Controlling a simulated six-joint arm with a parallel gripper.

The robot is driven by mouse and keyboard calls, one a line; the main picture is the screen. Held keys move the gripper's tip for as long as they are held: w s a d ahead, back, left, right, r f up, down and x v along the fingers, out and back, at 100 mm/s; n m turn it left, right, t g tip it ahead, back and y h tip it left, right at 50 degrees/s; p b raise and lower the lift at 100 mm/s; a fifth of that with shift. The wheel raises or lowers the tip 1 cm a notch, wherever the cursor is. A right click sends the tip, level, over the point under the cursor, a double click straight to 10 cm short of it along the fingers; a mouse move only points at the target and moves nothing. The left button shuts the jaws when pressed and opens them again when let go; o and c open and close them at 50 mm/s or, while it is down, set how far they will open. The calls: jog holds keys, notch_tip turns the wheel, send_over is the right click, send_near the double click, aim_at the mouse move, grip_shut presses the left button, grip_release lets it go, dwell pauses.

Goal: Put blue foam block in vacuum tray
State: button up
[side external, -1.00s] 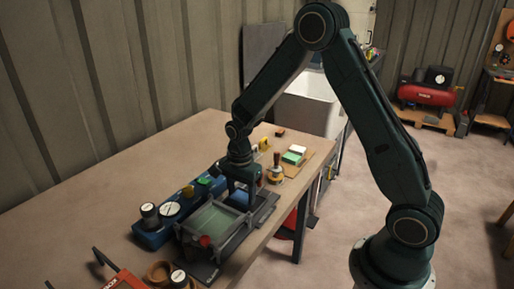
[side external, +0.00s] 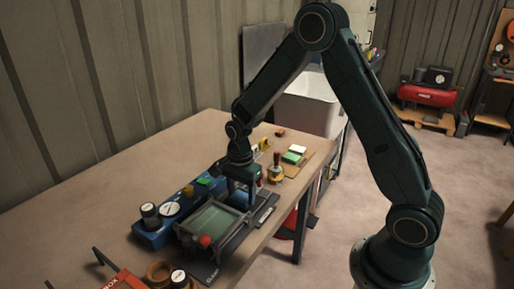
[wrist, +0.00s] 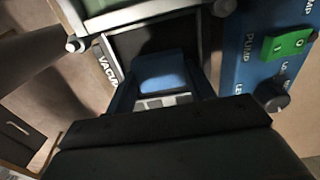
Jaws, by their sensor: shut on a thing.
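My gripper (side external: 240,203) points down over the dark vacuum tray (side external: 268,205), at the far end of the grey-framed unit with a green window. In the wrist view, the blue foam block (wrist: 165,75) sits between the fingers of my gripper, which is shut on it. The dark tray (wrist: 190,37) lies around and below the block, with a partly hidden white-lettered label along its left edge.
A blue pump box (side external: 153,235) with knobs and a green switch runs along the tray's left side. The green-windowed unit (side external: 210,220) adjoins the tray. A stamp-like tool (side external: 276,170) and a board with green (side external: 291,158) and white blocks stand beyond. Bare bench lies at left.

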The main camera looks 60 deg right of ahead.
jog(key=shift+f, duration=0.5)
dwell(0.4)
jog(key=o, duration=1)
jog(key=shift+r, duration=0.15)
notch_tip(320, 180, up, 14)
jog(key=shift+f, duration=0.25)
jog(key=shift+r, duration=0.15)
